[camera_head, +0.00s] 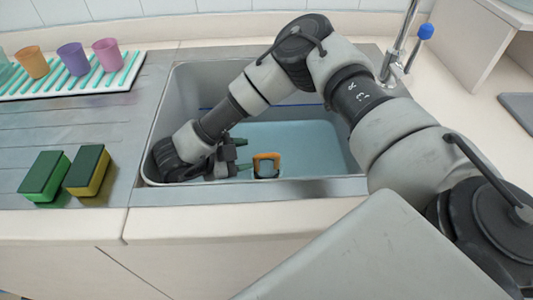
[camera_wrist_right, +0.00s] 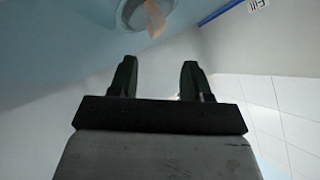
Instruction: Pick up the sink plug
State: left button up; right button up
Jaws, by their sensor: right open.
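The sink plug (camera_head: 266,165) shows an orange loop-shaped handle, standing upright in the sink near its front wall. In the right wrist view the plug (camera_wrist_right: 155,20) is a pale orange piece over a round grey drain fitting, cut off by the top edge. My right gripper (camera_head: 243,156) reaches down into the sink, lying about level, its fingers pointing right towards the plug with a small gap between. In the right wrist view the gripper (camera_wrist_right: 159,66) is open with nothing between its fingers. My left gripper is not in view.
The sink (camera_head: 320,187) has steep walls around my right gripper, with pale blue at its bottom. A tap (camera_head: 398,50) stands behind it. Two sponges (camera_head: 66,174) lie on the left drainer, and several cups stand on a striped rack (camera_head: 125,75) behind.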

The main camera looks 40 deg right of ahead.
aim_at(265, 156)
jog(key=shift+d+f, duration=0.7)
jog(key=shift+f, duration=0.35)
jog(key=shift+d+f, duration=0.2)
jog(key=shift+d, duration=0.25)
jog(key=x, duration=0.5)
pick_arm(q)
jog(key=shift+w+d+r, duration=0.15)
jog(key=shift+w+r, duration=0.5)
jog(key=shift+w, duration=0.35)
pick_arm(e)
jog(key=shift+a, duration=0.1)
grip_shut()
jog(key=shift+r, duration=0.1)
